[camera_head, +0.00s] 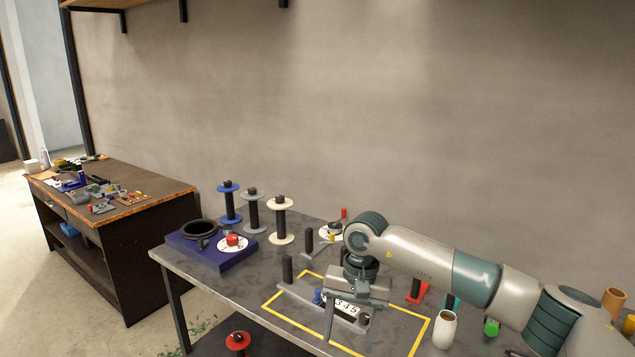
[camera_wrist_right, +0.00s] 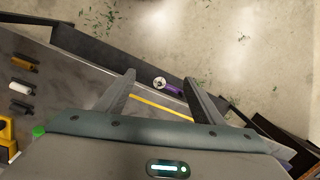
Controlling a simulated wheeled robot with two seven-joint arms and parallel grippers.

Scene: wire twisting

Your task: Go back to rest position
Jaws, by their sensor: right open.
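My right gripper (camera_head: 350,333) is open above the table (camera_head: 190,272), in front of a grey device with a number counter (camera_head: 346,308). The device stands inside a yellow outline (camera_head: 421,335), and the gripper and wrist hide part of it. In the right wrist view, the two fingers of the right gripper (camera_wrist_right: 161,80) are spread. A small purple item with a pale round end (camera_wrist_right: 174,90) shows between them; I cannot tell its distance. Nothing is visibly held. My left gripper is in neither view.
Blue, grey and cream spools (camera_head: 281,222) stand at the table's back. A purple box (camera_head: 211,251) is at the left, a white cup (camera_head: 445,329) and a red-based holder (camera_head: 417,291) near my right arm. A cluttered bench (camera_head: 120,240) stands further left.

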